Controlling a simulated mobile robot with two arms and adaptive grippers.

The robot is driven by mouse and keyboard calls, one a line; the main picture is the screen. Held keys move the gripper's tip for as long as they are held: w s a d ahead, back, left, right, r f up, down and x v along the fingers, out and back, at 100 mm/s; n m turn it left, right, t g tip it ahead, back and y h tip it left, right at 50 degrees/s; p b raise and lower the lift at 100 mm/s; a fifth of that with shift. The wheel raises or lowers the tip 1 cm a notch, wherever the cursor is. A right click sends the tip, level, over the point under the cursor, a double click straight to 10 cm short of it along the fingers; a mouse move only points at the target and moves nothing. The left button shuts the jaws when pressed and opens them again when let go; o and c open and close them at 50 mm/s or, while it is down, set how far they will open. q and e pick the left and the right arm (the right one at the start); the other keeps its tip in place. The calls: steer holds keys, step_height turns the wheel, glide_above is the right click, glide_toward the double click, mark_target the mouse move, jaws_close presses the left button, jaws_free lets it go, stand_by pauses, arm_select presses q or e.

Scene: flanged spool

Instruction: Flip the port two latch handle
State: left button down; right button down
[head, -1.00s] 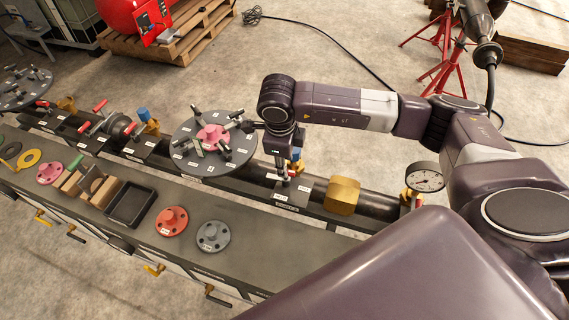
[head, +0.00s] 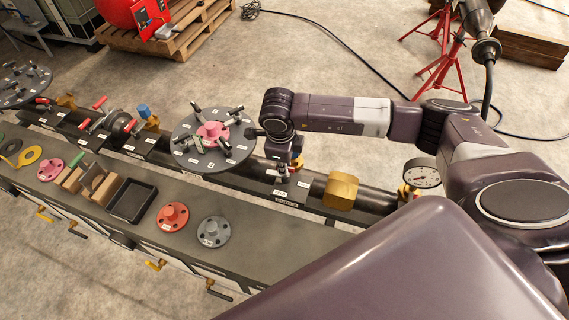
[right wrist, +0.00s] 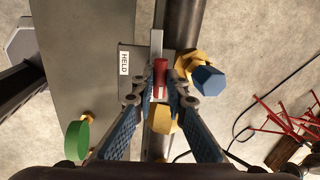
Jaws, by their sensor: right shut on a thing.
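A latch with a red handle (right wrist: 160,70) stands on a small plate on the pipe, beside a label reading HELD (right wrist: 124,63). In the right wrist view my right gripper (right wrist: 159,92) has one finger on each side of the red handle and is shut on it. In the head view my right gripper (head: 283,178) points down at the pipe, just right of the large dark disc, and its fingers largely hide the handle. I cannot read a port number there. My left gripper is not in view.
A blue-capped brass valve (right wrist: 207,79) stands close right of the fingers. The dark disc (head: 190,150) with a pink hub is left of my right arm. A brass block (head: 341,191) and gauge (head: 423,177) are to the right. Loose flanges (head: 172,216) lie on the bench.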

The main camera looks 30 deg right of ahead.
steer(key=shift+f+b, duration=0.15)
steer(key=shift+b, duration=0.45)
steer(key=shift+n+b, duration=0.5)
steer(key=shift+n, duration=0.1)
steer(key=shift+r, duration=0.2)
steer(key=c, duration=1.9)
jaws_free()
steer(key=shift+c, duration=0.2)
step_height(320, 180, up, 12)
steer(key=s+a, duration=0.1)
steer(key=s, duration=0.1)
steer(key=shift+a, duration=0.2)
steer(key=shift+f, duration=0.15)
